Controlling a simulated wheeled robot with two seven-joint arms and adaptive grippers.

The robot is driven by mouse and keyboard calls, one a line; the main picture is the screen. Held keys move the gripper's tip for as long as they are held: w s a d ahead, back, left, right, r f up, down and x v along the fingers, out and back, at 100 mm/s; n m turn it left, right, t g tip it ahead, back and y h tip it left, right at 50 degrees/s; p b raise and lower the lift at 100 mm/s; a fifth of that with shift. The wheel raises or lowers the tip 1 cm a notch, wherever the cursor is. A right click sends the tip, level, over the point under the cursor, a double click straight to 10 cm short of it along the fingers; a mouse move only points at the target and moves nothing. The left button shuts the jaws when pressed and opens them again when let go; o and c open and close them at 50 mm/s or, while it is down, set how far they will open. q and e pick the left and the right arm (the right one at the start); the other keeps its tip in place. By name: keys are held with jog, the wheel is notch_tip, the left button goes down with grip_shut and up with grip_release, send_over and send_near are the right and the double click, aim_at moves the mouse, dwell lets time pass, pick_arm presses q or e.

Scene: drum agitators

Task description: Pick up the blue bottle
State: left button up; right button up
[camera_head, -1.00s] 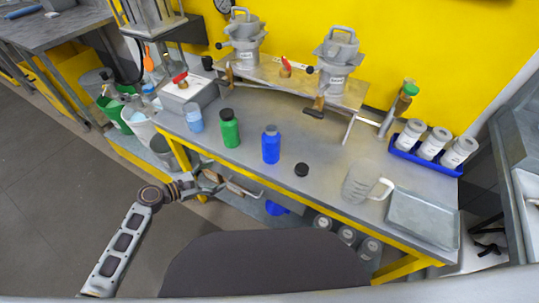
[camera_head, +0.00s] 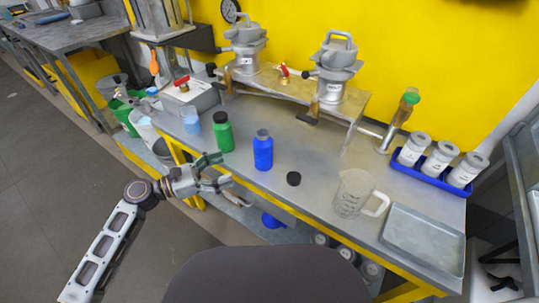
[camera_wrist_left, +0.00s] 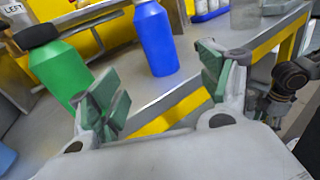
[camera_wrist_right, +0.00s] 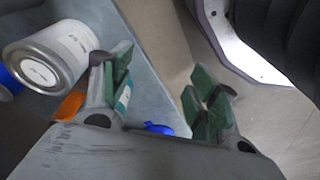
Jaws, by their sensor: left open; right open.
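The blue bottle (camera_head: 263,152) stands upright and uncapped near the front edge of the bench. It also shows in the left wrist view (camera_wrist_left: 156,42), ahead of and between the spread fingers. My left gripper (camera_head: 222,171) is open and empty, at the bench's front edge to the left of the blue bottle and apart from it. Its green-padded fingers show in the left wrist view (camera_wrist_left: 162,88). My right gripper (camera_wrist_right: 160,100) is open and empty in the right wrist view, low by a lower shelf; it is not visible in the head view.
A green bottle (camera_head: 223,133) with a black cap stands left of the blue bottle, close to my left gripper. A black cap (camera_head: 293,178), a clear jug (camera_head: 352,194) and a metal tray (camera_head: 424,236) lie to the right. A white can (camera_wrist_right: 62,52) is near my right gripper.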

aim_at(255, 157)
pick_arm(q)
jog(key=shift+s+r, duration=0.1)
jog(key=shift+r, duration=0.1)
pick_arm(e)
jog(key=shift+r, duration=0.1)
pick_arm(q)
jog(key=shift+x, duration=3.85)
jog(key=shift+d, duration=0.4)
pick_arm(e)
jog(key=shift+w+a+r, duration=0.15)
jog(key=shift+w+r, duration=0.05)
jog(key=shift+r, duration=0.65)
pick_arm(q)
jog(key=shift+w, duration=0.25)
pick_arm(e)
jog(key=shift+s, duration=0.15)
